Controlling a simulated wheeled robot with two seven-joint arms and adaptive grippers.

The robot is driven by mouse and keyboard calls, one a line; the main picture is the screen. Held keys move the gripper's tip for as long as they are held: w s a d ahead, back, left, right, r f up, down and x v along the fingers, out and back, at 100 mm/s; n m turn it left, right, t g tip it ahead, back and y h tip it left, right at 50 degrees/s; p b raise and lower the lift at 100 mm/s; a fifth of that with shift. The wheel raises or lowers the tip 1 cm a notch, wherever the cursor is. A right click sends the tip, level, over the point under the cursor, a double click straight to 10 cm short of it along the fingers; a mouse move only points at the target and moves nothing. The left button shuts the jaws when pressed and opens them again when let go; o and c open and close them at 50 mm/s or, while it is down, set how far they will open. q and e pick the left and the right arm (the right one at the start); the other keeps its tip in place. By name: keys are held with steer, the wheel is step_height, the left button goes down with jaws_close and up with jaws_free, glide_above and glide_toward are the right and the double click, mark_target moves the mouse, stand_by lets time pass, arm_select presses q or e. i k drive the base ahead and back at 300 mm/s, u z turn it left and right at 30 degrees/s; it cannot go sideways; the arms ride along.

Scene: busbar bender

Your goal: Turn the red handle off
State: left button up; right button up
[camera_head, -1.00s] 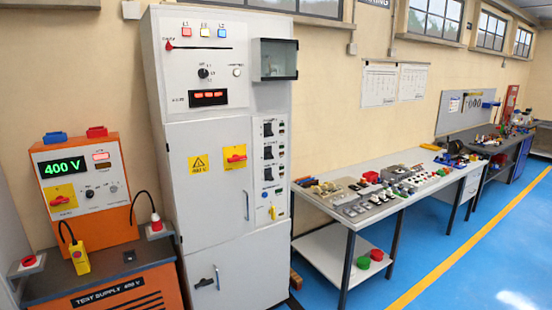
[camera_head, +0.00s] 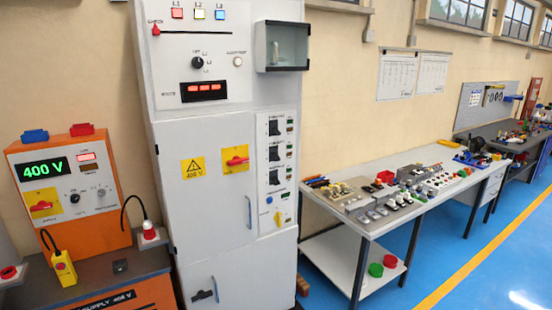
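A red rotary handle (camera_head: 237,161) sits on a yellow plate on the front door of the tall grey cabinet (camera_head: 205,240). It lies roughly level, tilted slightly. A second red handle (camera_head: 42,206), on a yellow plate, is on the orange test supply unit (camera_head: 75,180) at the left, whose green display (camera_head: 45,168) reads 400 V. A small red pointer (camera_head: 156,29) is at the cabinet's top left, below three lit lamps labelled as phases. A red digital display (camera_head: 203,88) is lit on the cabinet. Neither of my grippers is in view.
A yellow handheld box (camera_head: 64,269) and a red-topped plug (camera_head: 149,235) stand on the bench at the left. A workbench (camera_head: 375,222) with several parts runs along the wall at the right. Blue floor (camera_head: 450,250) is free in front of it.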

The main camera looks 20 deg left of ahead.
mark_target(236, 160)
steer(key=u, duration=0.05)
steer(key=i, duration=0.75)
steer(key=u, duration=0.85)
steer(key=i, duration=0.45)
steer(key=u, duration=0.55)
